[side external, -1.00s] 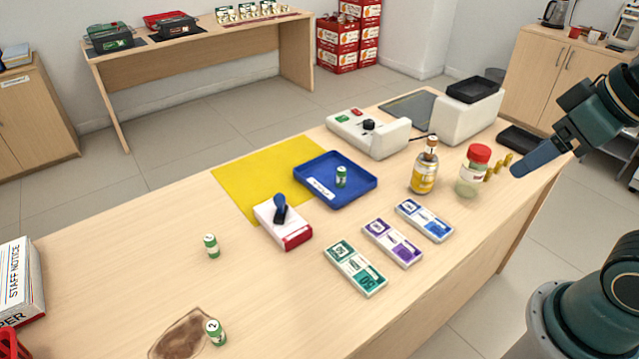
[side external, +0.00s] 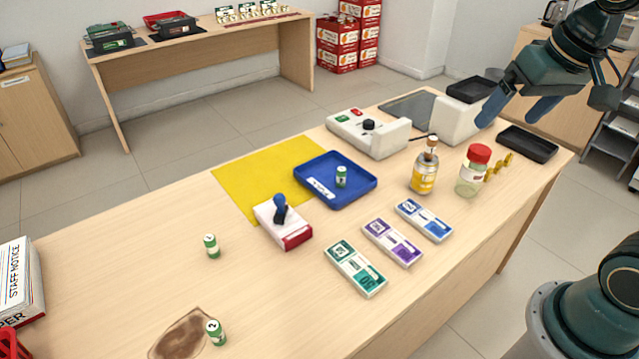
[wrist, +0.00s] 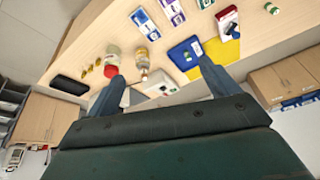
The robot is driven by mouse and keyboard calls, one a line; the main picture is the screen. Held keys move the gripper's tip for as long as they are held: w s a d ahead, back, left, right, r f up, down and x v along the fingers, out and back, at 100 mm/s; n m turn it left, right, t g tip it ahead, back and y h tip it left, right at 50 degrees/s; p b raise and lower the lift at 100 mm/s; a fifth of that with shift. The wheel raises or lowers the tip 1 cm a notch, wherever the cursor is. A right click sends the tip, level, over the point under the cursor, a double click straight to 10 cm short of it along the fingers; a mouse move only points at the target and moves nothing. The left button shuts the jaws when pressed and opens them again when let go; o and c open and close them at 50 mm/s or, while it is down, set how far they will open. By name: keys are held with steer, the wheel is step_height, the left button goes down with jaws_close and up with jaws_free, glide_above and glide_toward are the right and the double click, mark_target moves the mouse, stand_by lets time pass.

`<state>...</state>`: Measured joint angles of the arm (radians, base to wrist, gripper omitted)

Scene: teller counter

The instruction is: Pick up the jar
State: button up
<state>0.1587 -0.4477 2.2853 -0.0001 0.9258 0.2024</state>
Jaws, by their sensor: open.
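The jar (side external: 471,173) is a clear jar with a red lid, upright on the counter toward its right end. It also shows in the wrist view (wrist: 113,58), ahead of the left finger. My gripper (side external: 513,117) is open and empty, in the air above the counter, up and to the right of the jar. In the wrist view my gripper (wrist: 160,85) has its two blue fingers spread wide, with nothing between them touching either. The jar is apart from the fingers.
A bottle with a yellow label (side external: 424,172) stands close left of the jar. Small brass pieces (side external: 498,167) stand just right of it, with a black tray (side external: 527,144) beyond. Banknote bundles (side external: 424,220) lie in front. A blue tray (side external: 362,190) and white machine (side external: 368,133) are farther left.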

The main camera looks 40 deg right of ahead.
steer(key=w+d+m+g, duration=0.1)
steer(key=w+d+m, duration=0.3)
steer(key=w+d, duration=0.2)
steer(key=m+g, duration=0.3)
steer(key=m, duration=0.7)
glide_above(481, 150)
step_height(481, 150, down, 15)
steer(key=shift+d+y, duration=0.15)
steer(key=shift+y, duration=0.15)
steer(key=shift+f, duration=0.15)
step_height(481, 150, down, 8)
steer(key=shift+f, duration=0.15)
